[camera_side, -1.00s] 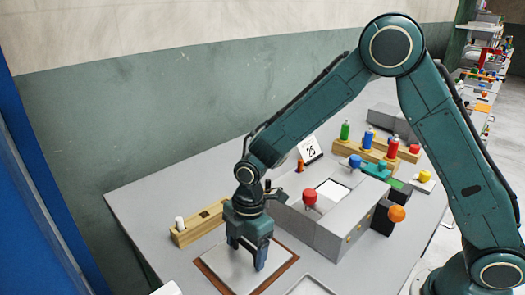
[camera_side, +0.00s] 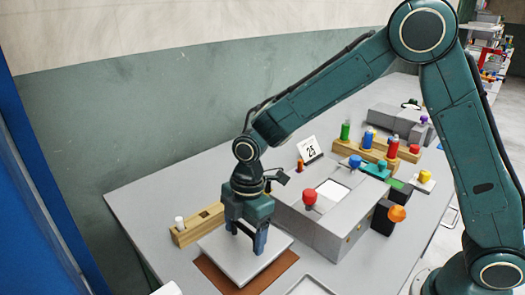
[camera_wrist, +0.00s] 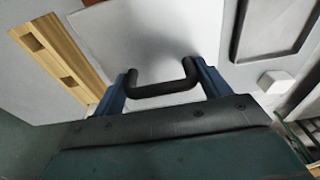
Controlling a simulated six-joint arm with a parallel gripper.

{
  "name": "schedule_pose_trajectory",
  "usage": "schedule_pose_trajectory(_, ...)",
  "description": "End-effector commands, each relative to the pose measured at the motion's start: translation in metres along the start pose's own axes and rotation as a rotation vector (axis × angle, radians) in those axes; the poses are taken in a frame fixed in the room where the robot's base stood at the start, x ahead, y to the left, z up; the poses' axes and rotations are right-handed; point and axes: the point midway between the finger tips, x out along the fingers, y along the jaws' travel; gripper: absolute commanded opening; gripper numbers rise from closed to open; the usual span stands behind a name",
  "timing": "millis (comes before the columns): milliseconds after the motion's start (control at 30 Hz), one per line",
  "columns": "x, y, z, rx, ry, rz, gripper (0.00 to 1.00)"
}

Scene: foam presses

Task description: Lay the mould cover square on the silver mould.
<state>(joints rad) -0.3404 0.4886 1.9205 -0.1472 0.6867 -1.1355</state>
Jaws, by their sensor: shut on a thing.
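The mould cover (camera_side: 222,259) is a flat, pale grey square plate, held above a brown mat (camera_side: 272,275) in the side view. My gripper (camera_side: 247,240) is shut on its dark handle (camera_wrist: 160,88), with blue fingers at the handle's two sides in the wrist view. The cover's plate (camera_wrist: 110,35) shows beyond the handle; its near part is hidden by my gripper. A grey box (camera_side: 338,228) with a pale square top (camera_side: 332,190) stands to the right, apart from the cover; I cannot tell whether it is the silver mould.
A wooden block (camera_side: 205,224) with a white peg lies behind the cover. A black block with an orange knob (camera_side: 397,213), a card reading 25 (camera_side: 311,149) and a rack of coloured bottles (camera_side: 365,152) stand further right.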

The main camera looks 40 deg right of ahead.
Motion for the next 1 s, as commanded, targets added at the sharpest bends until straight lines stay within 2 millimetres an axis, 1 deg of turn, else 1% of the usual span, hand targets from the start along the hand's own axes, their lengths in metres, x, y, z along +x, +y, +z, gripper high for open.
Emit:
schedule_pose_trajectory(33,-0.012,0.001,-0.002,-0.001,0.003,0.007,0.34)
schedule_pose_trajectory(300,-0.07,0.001,-0.009,0.0,0.002,0.007,0.34)
schedule_pose_trajectory(500,-0.109,0.001,-0.013,0.001,0.003,0.006,0.34)
schedule_pose_trajectory(600,-0.124,0.001,-0.015,-0.001,0.002,0.005,0.34)
schedule_pose_trajectory(700,-0.136,0.001,-0.017,0.001,0.002,0.005,0.34)
schedule_pose_trajectory(800,-0.143,0.0,-0.018,0.0,0.002,0.003,0.34)
schedule_pose_trajectory(1000,-0.15,0.0,-0.018,0.001,0.001,0.001,0.34)
